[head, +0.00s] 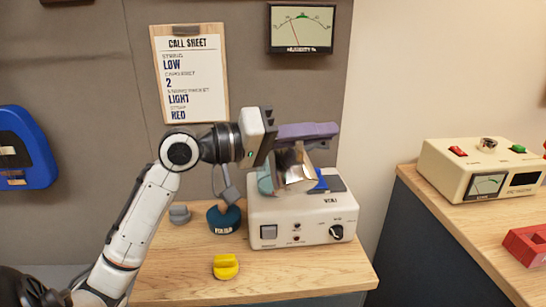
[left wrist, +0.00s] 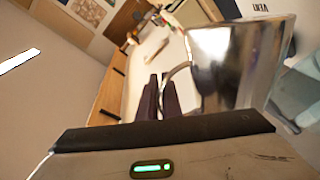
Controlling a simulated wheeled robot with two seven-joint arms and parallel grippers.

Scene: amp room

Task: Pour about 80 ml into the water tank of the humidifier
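My left gripper (head: 315,136) is above a cream box with switches and a knob (head: 288,212), apparently the humidifier. It is shut on the handle of a shiny metal jug (head: 299,174). The jug hangs tilted below the purple fingers, just over the box top. In the left wrist view the jug (left wrist: 235,65) is beside the fingers (left wrist: 160,98), with its curved handle between them. A translucent teal vessel (head: 265,181), apparently the water tank, is at the box's top left and partly hidden. Its water level and any stream cannot be made out. My right gripper is out of view.
A dark blue round item (head: 224,219), a grey knob-like piece (head: 179,213) and a yellow piece (head: 226,267) lie left of the box on the wooden table (head: 180,285). A humidity meter (head: 301,28) and call sheet (head: 189,75) hang behind. Another cream device (head: 480,168) stands right.

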